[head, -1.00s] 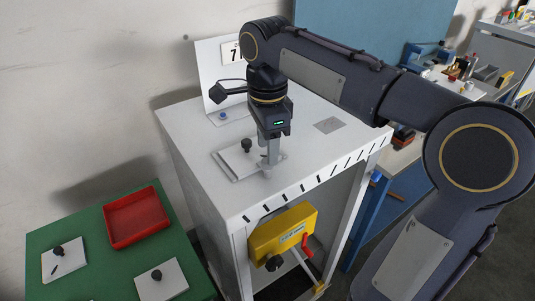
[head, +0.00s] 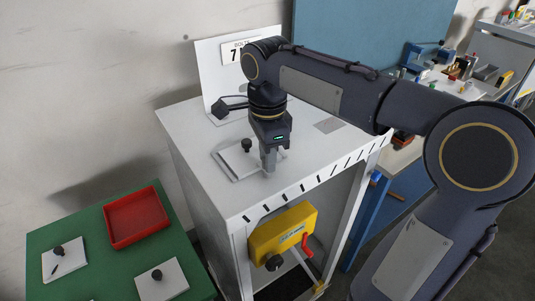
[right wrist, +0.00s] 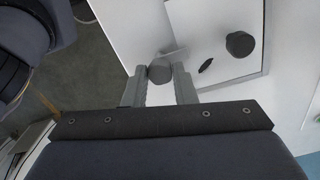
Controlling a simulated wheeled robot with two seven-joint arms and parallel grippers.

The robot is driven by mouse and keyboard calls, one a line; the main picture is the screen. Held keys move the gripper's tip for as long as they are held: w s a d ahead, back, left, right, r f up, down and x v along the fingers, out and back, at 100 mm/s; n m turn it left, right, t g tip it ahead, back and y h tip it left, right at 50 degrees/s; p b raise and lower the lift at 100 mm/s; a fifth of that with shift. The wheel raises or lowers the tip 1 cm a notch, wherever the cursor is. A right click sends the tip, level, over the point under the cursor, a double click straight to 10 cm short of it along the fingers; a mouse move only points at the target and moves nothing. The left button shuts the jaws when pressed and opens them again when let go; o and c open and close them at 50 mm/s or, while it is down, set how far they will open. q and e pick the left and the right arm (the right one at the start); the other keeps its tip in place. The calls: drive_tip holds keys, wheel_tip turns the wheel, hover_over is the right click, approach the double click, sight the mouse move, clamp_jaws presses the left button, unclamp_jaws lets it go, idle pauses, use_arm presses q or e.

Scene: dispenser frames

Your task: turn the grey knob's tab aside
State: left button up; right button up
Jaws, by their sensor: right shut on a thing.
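The grey knob (right wrist: 159,71) is a round grey piece at the edge of a white plate (right wrist: 222,60). A thin pale tab (right wrist: 172,53) shows beside it in the right wrist view. My right gripper (head: 268,168) points straight down at the right of the plate on the white cabinet top. In the right wrist view its two fingers (right wrist: 160,78) stand on either side of the grey knob and are shut on it. In the head view the fingers mostly hide the knob. My left gripper is not in view.
A black knob (head: 247,145) stands on the plate close left of my right gripper. An upright white sign panel (head: 211,65) stands behind. A yellow box (head: 283,234) with a red handle sits below the cabinet top. A red tray (head: 136,218) lies on the green table (head: 100,236).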

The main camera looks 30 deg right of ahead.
drive_tip(key=shift+n, duration=0.4)
drive_tip(key=n+p, duration=0.1)
drive_tip(key=n, duration=0.1)
drive_tip(key=shift+n, duration=0.4)
drive_tip(key=n, duration=0.3)
drive_tip(key=shift+n, duration=0.3)
drive_tip(key=n, duration=1)
drive_tip(key=shift+n, duration=0.4)
drive_tip(key=o, duration=1)
